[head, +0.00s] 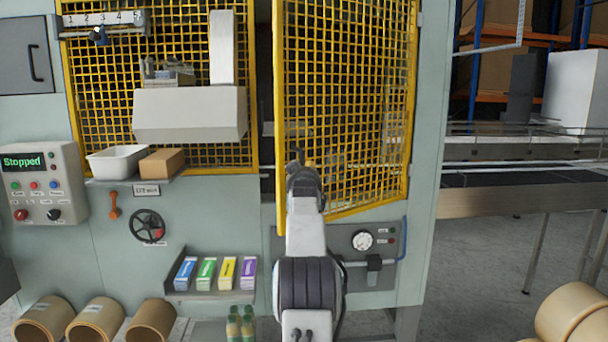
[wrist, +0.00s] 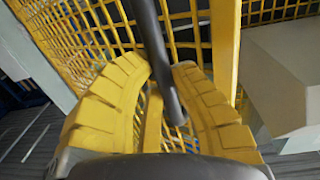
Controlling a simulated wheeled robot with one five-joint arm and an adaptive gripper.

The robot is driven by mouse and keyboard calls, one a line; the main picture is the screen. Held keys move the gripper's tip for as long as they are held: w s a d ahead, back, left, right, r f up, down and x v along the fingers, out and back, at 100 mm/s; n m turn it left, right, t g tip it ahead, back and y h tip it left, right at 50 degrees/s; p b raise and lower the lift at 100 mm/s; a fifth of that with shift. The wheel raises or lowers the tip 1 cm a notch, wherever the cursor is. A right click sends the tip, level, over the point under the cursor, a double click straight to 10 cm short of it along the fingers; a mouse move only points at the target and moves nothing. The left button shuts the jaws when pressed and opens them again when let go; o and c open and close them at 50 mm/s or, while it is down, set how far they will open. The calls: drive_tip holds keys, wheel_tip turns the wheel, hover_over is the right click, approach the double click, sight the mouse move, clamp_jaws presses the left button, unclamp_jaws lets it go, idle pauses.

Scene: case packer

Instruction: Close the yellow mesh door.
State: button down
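The yellow mesh door (head: 347,208) hangs on the right half of the machine front in the head view. It stands ajar: its left edge juts out towards me, and a dark gap shows between it and the fixed mesh panel (head: 256,120). My gripper (head: 304,172) is at the door's left side. In the wrist view, its yellow fingers (wrist: 161,68) close in from both sides on the dark bar of the door handle (wrist: 144,20), and the fingertips appear to touch it. My arm hides part of the door's lower edge in the head view.
A control box (head: 40,180) reading "Stopped" is at the left. A shelf with a white tray (head: 117,160) and a brown box (head: 162,163) sits below the fixed mesh. Tan rolls (head: 97,318) lie at the lower left, others (head: 572,312) at the lower right. A conveyor (head: 520,195) stands right.

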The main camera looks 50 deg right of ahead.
drive_tip(key=c, duration=1.3)
unclamp_jaws()
drive_tip(key=shift+w+a, duration=0.15)
drive_tip(key=shift+w, duration=0.05)
drive_tip(key=shift+s+a, duration=0.1)
drive_tip(key=shift+s, duration=0.1)
drive_tip(key=v, duration=1.1)
drive_tip(key=shift+s+a, duration=0.2)
drive_tip(key=shift+a, duration=0.1)
drive_tip(key=shift+o, duration=0.3)
